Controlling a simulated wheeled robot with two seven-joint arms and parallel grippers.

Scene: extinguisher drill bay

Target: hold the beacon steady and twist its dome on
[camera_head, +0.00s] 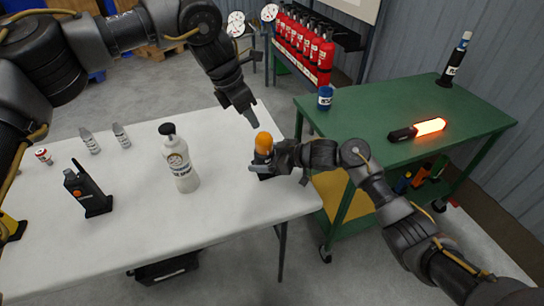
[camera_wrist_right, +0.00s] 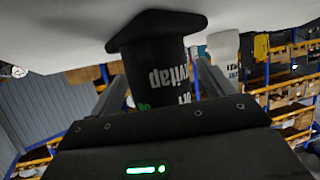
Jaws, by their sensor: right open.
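The beacon stands upright near the right end of the white table, with a black body (camera_head: 261,158) and an orange dome (camera_head: 264,142) on top. I cannot tell how tightly the dome sits. My right gripper (camera_head: 266,167) is at the body from the right, open, its fingers on either side. In the right wrist view the black body (camera_wrist_right: 160,65) shows upside down between the fingers, its flange against the white tabletop; the dome is out of that view. My left gripper (camera_head: 250,120) points down just above the dome, apart from it. Its finger gap is not clear.
A white bottle (camera_head: 180,165) stands left of the beacon on the table (camera_head: 140,240). A black device (camera_head: 87,192) and small containers are farther left. A green cart (camera_head: 375,118) at right holds a blue can (camera_head: 325,98) and a glowing orange light (camera_head: 430,127).

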